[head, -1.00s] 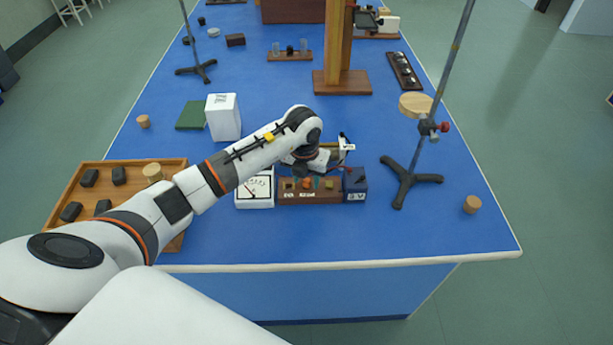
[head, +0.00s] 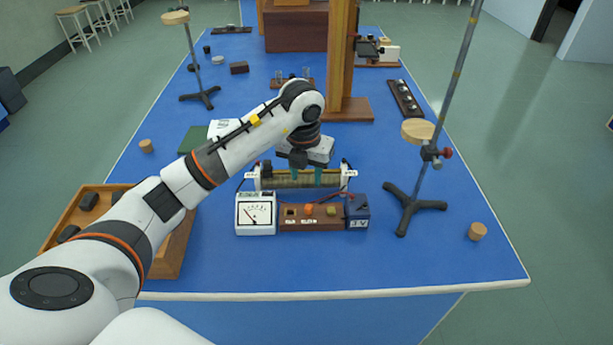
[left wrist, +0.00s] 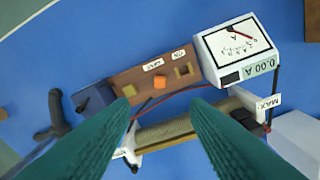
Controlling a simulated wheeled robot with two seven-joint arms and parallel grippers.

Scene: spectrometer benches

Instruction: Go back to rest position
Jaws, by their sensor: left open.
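My left gripper (head: 306,177) hangs above the blue bench, its two teal fingers pointing down near the wire-wound rheostat (head: 272,181). In the left wrist view the fingers (left wrist: 160,106) are apart with nothing between them, and they cover part of the rheostat (left wrist: 165,130). The wooden switch board (head: 310,224) with orange and yellow knobs lies just in front of it. My right gripper is not in view.
An ammeter (head: 256,214) stands left of the board and a blue battery block (head: 358,212) right of it. A wooden tray (head: 170,255) lies at left. A stand (head: 414,204) rises at right. The bench (head: 340,265) is clear in front.

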